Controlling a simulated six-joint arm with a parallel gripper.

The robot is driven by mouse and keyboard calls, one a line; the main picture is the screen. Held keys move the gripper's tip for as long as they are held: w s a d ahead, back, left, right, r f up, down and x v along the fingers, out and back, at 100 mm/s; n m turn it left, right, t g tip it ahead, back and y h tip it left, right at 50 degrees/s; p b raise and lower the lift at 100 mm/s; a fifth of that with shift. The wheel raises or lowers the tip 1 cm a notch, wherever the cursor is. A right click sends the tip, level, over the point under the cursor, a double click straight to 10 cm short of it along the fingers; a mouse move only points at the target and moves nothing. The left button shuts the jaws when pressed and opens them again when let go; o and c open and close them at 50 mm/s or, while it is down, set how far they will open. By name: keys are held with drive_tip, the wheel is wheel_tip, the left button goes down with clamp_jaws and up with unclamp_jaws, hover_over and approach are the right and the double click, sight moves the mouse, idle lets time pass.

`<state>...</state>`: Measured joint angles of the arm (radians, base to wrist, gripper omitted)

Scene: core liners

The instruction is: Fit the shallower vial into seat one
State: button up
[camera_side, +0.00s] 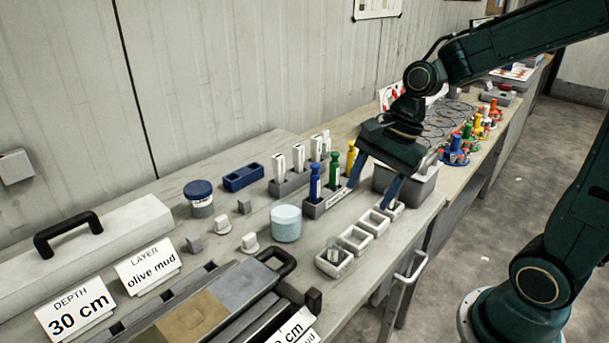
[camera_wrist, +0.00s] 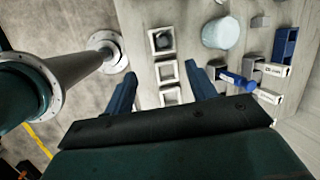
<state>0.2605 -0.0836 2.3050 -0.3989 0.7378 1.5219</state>
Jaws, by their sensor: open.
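Blue (camera_side: 315,185), green (camera_side: 334,170) and yellow (camera_side: 351,158) topped pieces stand in a grey rack (camera_side: 316,209). Which vial is shallower, and which seat is one, I cannot tell. My gripper (camera_side: 376,186) is open and empty above the bench, near the far end of the seats.
White labelled blocks (camera_side: 280,166) stand in a rack behind the coloured pieces. A grey bin (camera_side: 420,185) is behind my gripper. A core tray (camera_side: 200,318) lies in front.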

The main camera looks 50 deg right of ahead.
drive_tip(key=s+r+n+t+h, duration=0.3)
drive_tip(key=s+r+n, duration=0.4)
drive_tip(key=s+n, duration=0.5)
drive_tip(key=n, duration=0.5)
drive_tip(key=shift+d, duration=0.2)
